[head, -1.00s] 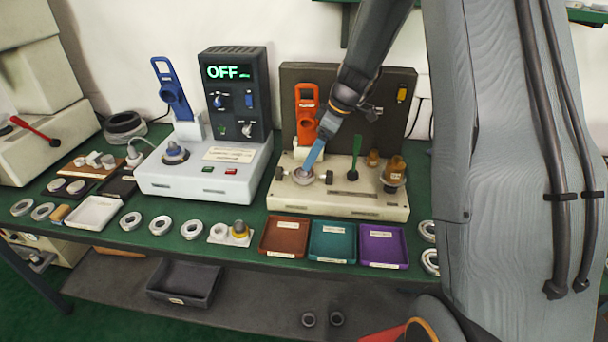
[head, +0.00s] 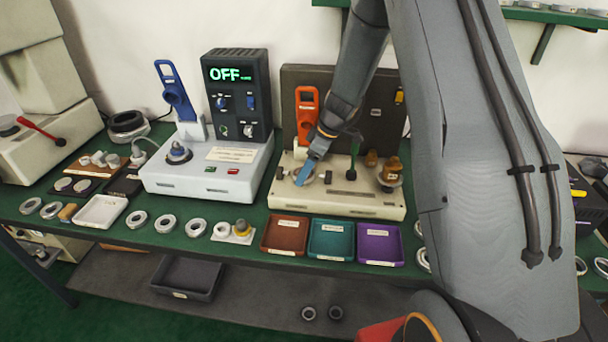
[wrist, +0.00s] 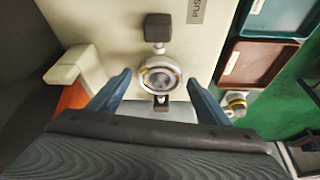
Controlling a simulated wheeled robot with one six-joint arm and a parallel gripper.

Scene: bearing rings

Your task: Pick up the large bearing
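A metal bearing ring (wrist: 160,74) sits in a round seat on the beige station (head: 345,200), and its face is toward me in the wrist view. My gripper (head: 304,174) is low over the left part of that station in the head view. Its blue fingers (wrist: 159,80) are spread apart in the wrist view, one on each side of the ring, with gaps between. Nothing is held. In the head view the fingers partly hide the ring and its seat. I cannot tell the ring's size against the others from here.
Brown (head: 284,236), teal (head: 331,240) and purple (head: 380,245) trays lie in front. Several rings (head: 165,223) lie on the green table.

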